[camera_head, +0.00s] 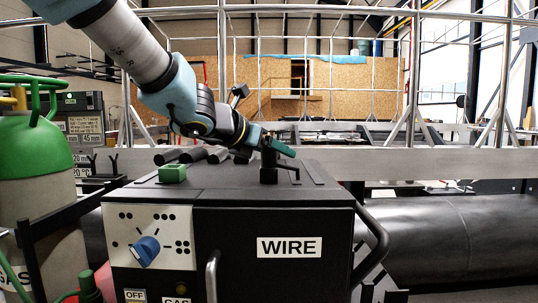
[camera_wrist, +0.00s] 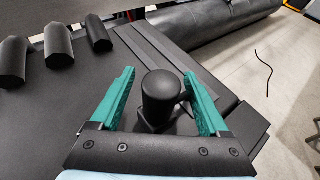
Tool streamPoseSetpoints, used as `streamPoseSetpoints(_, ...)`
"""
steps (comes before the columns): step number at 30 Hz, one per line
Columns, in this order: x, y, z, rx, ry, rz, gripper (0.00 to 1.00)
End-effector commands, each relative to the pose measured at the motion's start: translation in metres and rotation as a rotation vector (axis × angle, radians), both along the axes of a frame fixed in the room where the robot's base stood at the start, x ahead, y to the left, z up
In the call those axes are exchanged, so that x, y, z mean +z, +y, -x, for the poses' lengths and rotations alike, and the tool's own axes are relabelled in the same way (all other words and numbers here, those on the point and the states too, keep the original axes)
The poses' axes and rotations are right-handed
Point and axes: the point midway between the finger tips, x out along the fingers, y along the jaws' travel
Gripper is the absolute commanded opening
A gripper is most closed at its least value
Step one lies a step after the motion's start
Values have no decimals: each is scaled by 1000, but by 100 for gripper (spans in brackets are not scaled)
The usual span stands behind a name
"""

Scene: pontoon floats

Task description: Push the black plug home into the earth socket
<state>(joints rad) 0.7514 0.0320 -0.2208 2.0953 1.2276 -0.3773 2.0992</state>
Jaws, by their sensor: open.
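A black round-topped piece (camera_wrist: 160,92), which looks like the plug, stands upright on a small square black base (camera_wrist: 150,122) on top of the machine. It also shows in the head view (camera_head: 268,174), with a thin bent arm at its right. My gripper (camera_wrist: 159,76) has green fingers, open, one on each side of this piece, with a gap visible on both sides. In the head view my gripper (camera_head: 277,146) is at the top of the piece. Any socket opening is hidden, and I cannot tell how deep the plug sits.
The black machine (camera_head: 273,235) carries a "WIRE" label and a blue knob (camera_head: 146,250). Three dark rods (camera_head: 190,155) and a green block (camera_head: 172,173) are on its top at left. A side handle (camera_head: 374,245) is at right. A green gas cylinder (camera_head: 35,150) stands left.

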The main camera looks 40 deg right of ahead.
Motion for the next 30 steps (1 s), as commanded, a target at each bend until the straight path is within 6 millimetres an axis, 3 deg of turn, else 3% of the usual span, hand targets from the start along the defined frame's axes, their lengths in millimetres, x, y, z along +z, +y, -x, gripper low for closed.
streamPoseSetpoints(4, -5, -11, -2, 0, 0, 0, 79)
streamPoseSetpoints(11, -5, -12, -2, 0, -1, 0, 79)
streamPoseSetpoints(30, -5, -12, -2, 1, 0, 0, 8)
